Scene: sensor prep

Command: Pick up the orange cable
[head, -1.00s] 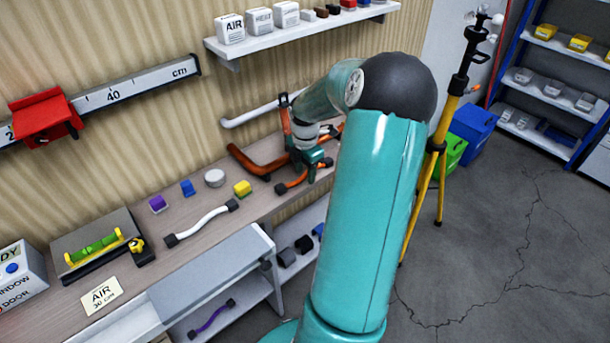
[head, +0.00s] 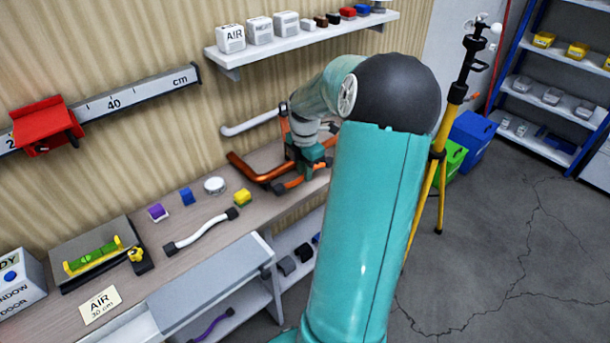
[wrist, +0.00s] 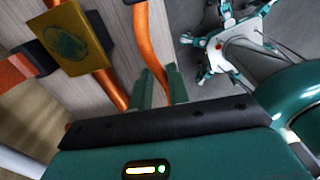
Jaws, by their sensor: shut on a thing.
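The orange cable (head: 291,184) has dark ends and shows at the far right end of the bench, partly hidden by my gripper (head: 308,168). In the wrist view the orange cable (wrist: 151,50) runs between the two green fingers of my gripper (wrist: 161,84), which are shut on it. In the head view the cable seems to sit a little above the bench, but the gap is hard to judge.
A bent copper-coloured pipe (head: 252,173) lies close beside the cable. A brass block (wrist: 74,38) shows left of the fingers in the wrist view. A white cable (head: 200,232) and a yellow block (head: 243,197) lie further left. A yellow tripod (head: 436,180) stands right of my arm.

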